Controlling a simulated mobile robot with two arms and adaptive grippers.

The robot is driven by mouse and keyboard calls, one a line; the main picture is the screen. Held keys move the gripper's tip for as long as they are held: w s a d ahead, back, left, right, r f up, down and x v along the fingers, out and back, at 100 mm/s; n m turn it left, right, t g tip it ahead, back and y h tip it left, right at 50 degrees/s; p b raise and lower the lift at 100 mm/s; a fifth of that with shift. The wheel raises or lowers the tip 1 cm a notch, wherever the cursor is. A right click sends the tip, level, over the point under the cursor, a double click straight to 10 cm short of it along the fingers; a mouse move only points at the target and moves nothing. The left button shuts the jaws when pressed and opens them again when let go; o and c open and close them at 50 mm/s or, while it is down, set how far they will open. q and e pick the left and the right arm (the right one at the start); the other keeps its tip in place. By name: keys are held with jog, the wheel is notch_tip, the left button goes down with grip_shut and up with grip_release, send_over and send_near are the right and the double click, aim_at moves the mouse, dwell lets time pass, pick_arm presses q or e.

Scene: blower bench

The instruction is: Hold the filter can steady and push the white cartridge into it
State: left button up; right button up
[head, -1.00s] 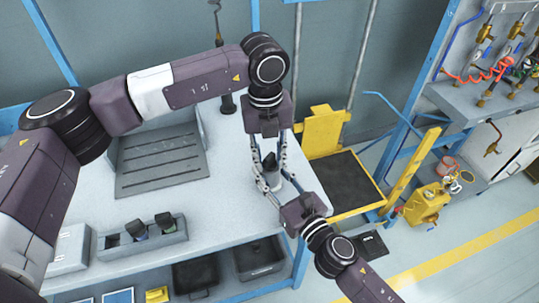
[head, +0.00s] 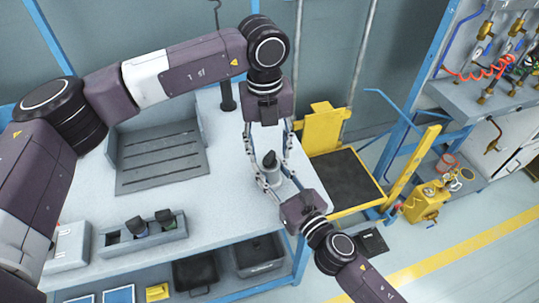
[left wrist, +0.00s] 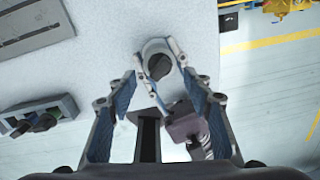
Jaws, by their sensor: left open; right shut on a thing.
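A pale grey can (head: 271,178) stands upright near the right end of the bench, with a dark, pointed top piece (head: 270,159) on it. It also shows in the left wrist view as a pale cylinder (left wrist: 155,47) with a dark part on it. I cannot make out a separate white cartridge. My right gripper (head: 273,173) comes in from the lower right and is shut on the can, a finger on either side. My left gripper (head: 268,153) points down above the can, open and empty, its fingers apart on both sides of the dark top.
A grey holder (head: 143,236) with dark-topped pieces stands at the bench's front left. A ribbed grey tray (head: 160,162) lies behind it. A dark post (head: 227,95) stands at the back. A yellow-framed cart (head: 345,180) is right of the bench. The bench middle is clear.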

pick_arm(q)
notch_tip(320, 180, up, 9)
jog(key=shift+a, duration=0.2)
jog(key=shift+s, duration=0.1)
dwell(0.5)
pick_arm(e)
jog(key=o, duration=1.4)
